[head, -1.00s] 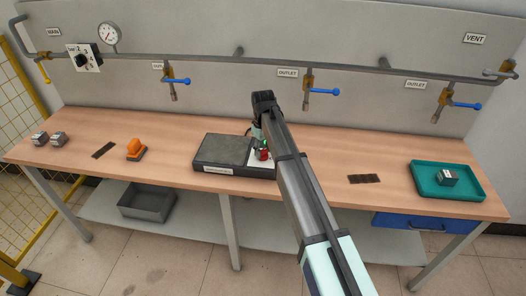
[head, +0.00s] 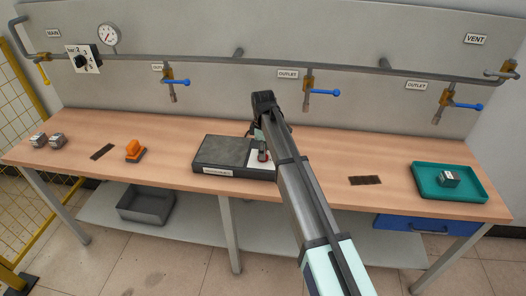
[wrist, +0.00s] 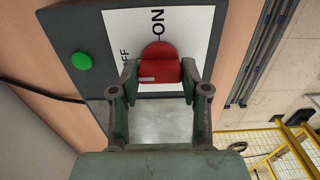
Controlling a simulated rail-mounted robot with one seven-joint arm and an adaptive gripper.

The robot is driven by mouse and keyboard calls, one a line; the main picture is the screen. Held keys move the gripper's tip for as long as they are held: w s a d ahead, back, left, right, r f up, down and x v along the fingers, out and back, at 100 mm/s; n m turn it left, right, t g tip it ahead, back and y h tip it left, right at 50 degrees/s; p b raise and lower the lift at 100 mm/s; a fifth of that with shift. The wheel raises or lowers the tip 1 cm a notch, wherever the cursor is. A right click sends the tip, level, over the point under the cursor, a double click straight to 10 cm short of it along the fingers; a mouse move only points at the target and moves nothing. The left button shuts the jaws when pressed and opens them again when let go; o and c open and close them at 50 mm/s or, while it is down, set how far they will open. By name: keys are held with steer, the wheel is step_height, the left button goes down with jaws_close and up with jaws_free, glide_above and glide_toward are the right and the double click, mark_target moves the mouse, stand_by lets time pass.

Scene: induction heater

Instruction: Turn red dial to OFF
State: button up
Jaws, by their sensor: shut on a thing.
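The red dial (wrist: 160,62) sits on a white label plate (wrist: 192,28) marked ON and OFF, on the dark heater box (head: 222,152). In the wrist view ON is above the dial and the partly hidden OFF is to its left. A small white mark shows on the dial's near face, left of its middle. My gripper (wrist: 153,82) is shut on the dial, with one green-grey finger on each side. In the head view the gripper (head: 262,151) and arm cover most of the dial.
A green button (wrist: 82,61) is on the box left of the dial. An orange object (head: 134,150) lies on the bench to the left. A teal tray (head: 423,190) holding a grey block is at the right. Pipes with blue-handled valves (head: 322,92) run along the back panel.

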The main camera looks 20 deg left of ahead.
stand_by(0.4)
steer(key=o, duration=1.1)
steer(key=shift+o, duration=0.2)
step_height(320, 180, up, 12)
